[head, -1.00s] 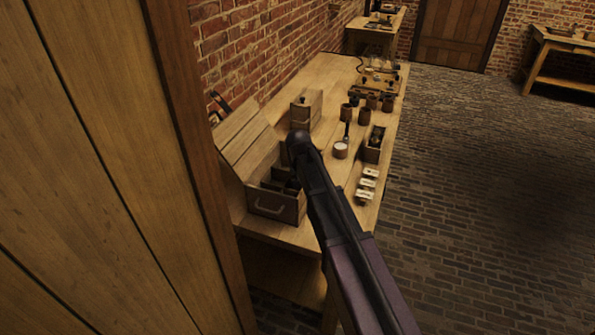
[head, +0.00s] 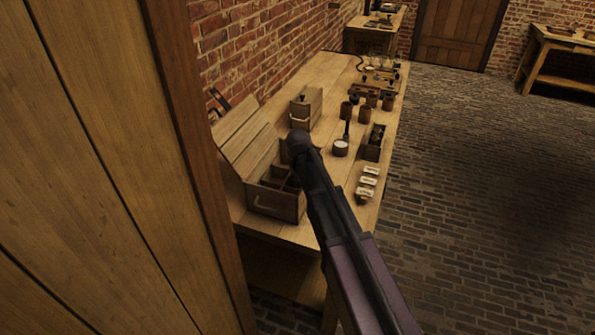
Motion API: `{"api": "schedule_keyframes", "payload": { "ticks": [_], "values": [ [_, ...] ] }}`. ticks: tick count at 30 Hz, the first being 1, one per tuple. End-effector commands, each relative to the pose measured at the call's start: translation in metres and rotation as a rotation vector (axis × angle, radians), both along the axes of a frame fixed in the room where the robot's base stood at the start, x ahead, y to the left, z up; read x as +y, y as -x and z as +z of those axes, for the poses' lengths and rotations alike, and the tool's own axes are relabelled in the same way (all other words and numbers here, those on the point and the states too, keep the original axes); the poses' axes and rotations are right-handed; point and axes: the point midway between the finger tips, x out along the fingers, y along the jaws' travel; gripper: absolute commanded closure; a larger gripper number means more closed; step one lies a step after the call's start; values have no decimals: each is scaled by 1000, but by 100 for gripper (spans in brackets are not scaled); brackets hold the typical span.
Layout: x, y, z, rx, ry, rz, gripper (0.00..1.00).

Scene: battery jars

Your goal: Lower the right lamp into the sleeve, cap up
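My arm crosses the middle of the head view, and its dark rounded joint hides part of the bench. My gripper does not show; it seems hidden behind the arm. I cannot make out the right lamp or the sleeve for sure. An open wooden case (head: 277,203) with a raised lid and inner dividers stands at the near end of the bench, partly behind my arm. A small open wooden box (head: 372,153) holds dark items too small to identify. A round pot with a pale top (head: 341,148) stands left of it, with a dark upright piece behind.
The long wooden bench (head: 318,82) runs along the brick wall. A wooden panel (head: 90,180) fills the left side. The brick floor at right is clear.

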Motion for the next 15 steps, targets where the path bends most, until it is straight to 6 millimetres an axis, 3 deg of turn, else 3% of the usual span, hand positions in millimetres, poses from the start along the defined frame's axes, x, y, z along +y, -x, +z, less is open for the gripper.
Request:
{"api": "schedule_keyframes", "payload": {
  "ticks": [15],
  "values": [
    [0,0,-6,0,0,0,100]
  ]
}}
